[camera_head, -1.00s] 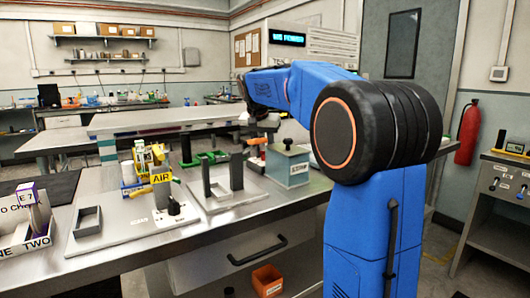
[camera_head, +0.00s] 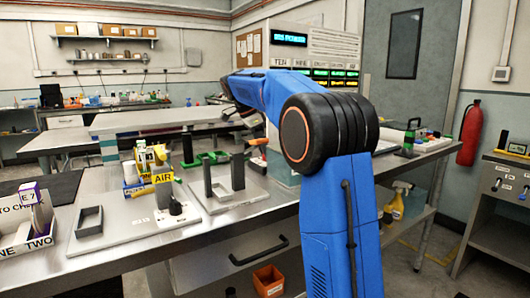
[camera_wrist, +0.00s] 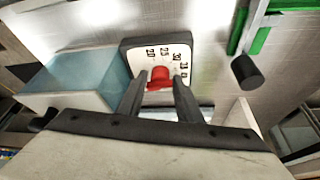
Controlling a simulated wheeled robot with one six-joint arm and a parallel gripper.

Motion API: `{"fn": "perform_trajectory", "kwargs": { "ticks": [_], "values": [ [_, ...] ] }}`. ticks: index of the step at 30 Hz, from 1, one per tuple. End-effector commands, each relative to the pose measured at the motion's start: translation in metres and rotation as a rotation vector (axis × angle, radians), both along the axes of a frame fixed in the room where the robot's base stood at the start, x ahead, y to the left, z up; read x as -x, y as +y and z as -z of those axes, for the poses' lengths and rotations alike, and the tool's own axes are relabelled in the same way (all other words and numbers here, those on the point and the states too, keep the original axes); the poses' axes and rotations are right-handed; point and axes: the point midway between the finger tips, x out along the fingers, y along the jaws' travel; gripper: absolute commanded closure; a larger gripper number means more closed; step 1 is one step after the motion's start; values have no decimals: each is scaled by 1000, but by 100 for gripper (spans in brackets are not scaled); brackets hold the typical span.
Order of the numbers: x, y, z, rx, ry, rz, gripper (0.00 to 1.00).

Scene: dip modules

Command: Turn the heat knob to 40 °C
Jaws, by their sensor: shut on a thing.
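The red heat knob (camera_wrist: 160,73) sits on a white dial plate (camera_wrist: 135,62) with a dark rim in the wrist view. Numbers 20, 25 and 30 read along the dial's arc, with a further mark at the right partly cut by a finger. My gripper (camera_wrist: 160,84) has its two dark fingers on either side of the knob and is shut on it. The knob's pointer is too small to read. A pale blue, see-through box (camera_wrist: 82,74) stands left of the dial. In the head view my arm hides the dial and knob.
A dark cylinder (camera_wrist: 245,72) and a green-edged frame (camera_wrist: 254,28) lie right of the dial.

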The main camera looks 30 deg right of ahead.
Motion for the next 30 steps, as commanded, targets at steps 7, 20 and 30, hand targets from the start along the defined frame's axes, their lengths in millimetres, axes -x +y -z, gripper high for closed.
{"fn": "perform_trajectory", "kwargs": {
  "ticks": [7,20,30],
  "values": [
    [-2,0,-1,0,-1,170,90],
    [-3,0,-1,-1,-2,304,90],
    [-3,0,0,-2,-2,311,90]
  ]
}}
